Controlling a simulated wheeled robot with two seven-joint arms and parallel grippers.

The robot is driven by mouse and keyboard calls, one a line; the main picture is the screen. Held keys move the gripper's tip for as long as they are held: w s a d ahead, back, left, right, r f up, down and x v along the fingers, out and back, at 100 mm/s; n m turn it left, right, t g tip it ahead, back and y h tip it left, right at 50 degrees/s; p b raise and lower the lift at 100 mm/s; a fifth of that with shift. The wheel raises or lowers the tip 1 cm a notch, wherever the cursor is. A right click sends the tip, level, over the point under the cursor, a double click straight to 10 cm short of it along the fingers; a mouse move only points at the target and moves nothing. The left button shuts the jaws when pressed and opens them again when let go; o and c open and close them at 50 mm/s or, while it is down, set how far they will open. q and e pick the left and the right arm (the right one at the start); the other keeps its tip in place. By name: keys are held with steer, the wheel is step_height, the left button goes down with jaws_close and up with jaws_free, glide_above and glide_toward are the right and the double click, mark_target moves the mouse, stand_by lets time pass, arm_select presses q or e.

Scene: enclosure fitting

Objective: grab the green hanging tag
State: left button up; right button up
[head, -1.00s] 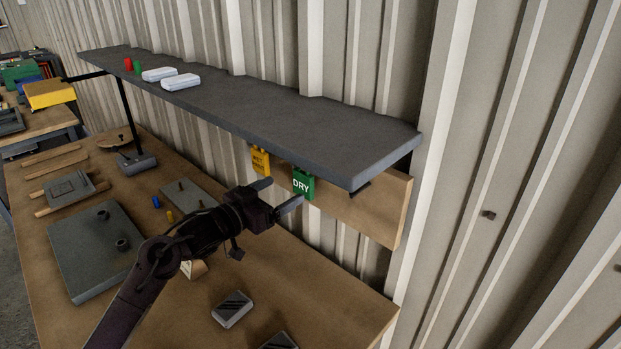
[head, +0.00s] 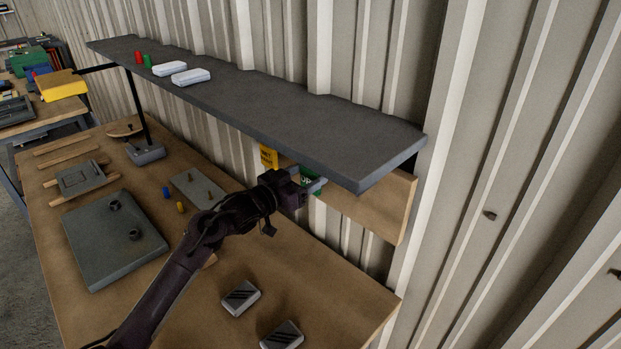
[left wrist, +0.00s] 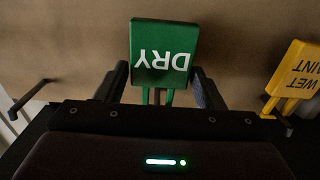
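The green "DRY" tag (head: 308,174) hangs below the front edge of the grey shelf, partly hidden by my left gripper (head: 312,184) in the head view. In the left wrist view the green tag (left wrist: 163,47) appears upside down, with its narrow straps between the two fingers of my left gripper (left wrist: 161,88). The fingers are apart, one on each side, with a visible gap to the straps. Whether a finger touches the tag's body is unclear. My right gripper is in neither view.
A yellow "WET PAINT" tag (head: 268,157) hangs left of the green one and also shows in the left wrist view (left wrist: 299,72). The grey shelf (head: 290,125) is just above my gripper. A wooden board (head: 372,208) is behind. Two small boxes lie on the bench.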

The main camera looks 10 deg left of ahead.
arm_select(q)
steer(key=c, duration=0.6)
